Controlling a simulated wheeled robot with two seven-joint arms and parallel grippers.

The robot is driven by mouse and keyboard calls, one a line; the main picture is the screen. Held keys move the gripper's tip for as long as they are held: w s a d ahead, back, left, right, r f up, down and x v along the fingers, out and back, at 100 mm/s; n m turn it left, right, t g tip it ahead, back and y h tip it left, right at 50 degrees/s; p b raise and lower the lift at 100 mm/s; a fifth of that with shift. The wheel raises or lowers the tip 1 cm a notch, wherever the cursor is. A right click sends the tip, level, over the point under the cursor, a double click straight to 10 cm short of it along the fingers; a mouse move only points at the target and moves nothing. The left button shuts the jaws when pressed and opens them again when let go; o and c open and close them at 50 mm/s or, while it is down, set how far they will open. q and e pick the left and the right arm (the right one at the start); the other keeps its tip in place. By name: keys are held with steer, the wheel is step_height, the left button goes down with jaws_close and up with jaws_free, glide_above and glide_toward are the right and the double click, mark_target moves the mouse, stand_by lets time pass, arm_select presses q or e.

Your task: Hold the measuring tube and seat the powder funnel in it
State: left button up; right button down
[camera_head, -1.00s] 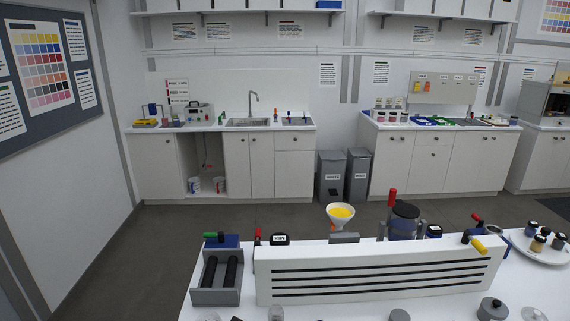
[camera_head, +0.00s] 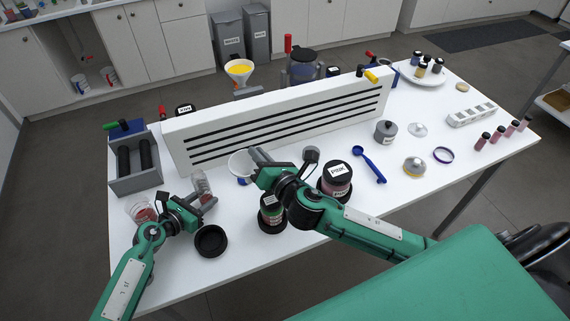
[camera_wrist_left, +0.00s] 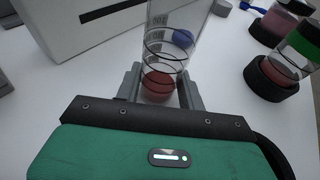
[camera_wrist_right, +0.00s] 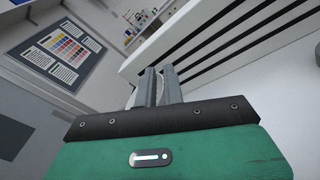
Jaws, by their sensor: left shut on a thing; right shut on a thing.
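The measuring tube (camera_head: 201,184) is clear with dark markings. In the left wrist view the tube (camera_wrist_left: 170,45) stands between my left fingers, with red seen low in it. My left gripper (camera_head: 207,203) is shut on it near the table's front left. A white, cup-shaped piece that looks like the powder funnel (camera_head: 240,163) is left of my right fingertips. My right gripper (camera_head: 257,158) is shut on its edge; a pale sliver shows between the fingers (camera_wrist_right: 160,82) in the right wrist view. The funnel is apart from the tube, to its right. Its spout is not clear.
A long white slotted panel (camera_head: 280,119) stands behind both grippers. A grey roller unit (camera_head: 136,164) is at left. A red-filled glass (camera_head: 141,209), black ring (camera_head: 211,240), green-labelled jar (camera_head: 271,210) and pink jar (camera_head: 337,178) are close by. A blue spoon (camera_head: 369,164) lies right.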

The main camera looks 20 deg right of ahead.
steer(key=w+a+r+n+g+y, duration=0.1)
steer(key=w+a+r+y, duration=0.2)
steer(key=a, duration=0.3)
steer(key=w+a+r+n+g+y, duration=0.2)
steer(key=w+a+r+y, duration=0.1)
steer(key=a, duration=0.3)
steer(key=shift+w+a+r+n, duration=0.25)
steer(key=shift+w+n, duration=0.05)
steer(key=shift+w, duration=0.45)
steer(key=shift+f, duration=1.8)
steer(key=shift+f+y, duration=0.4)
steer(key=shift+f, duration=0.8)
stand_by(0.5)
steer(key=shift+f, duration=0.25)
steer(key=shift+f+n, duration=0.1)
steer(key=shift+n, duration=0.2)
steer(key=shift+f, duration=0.35)
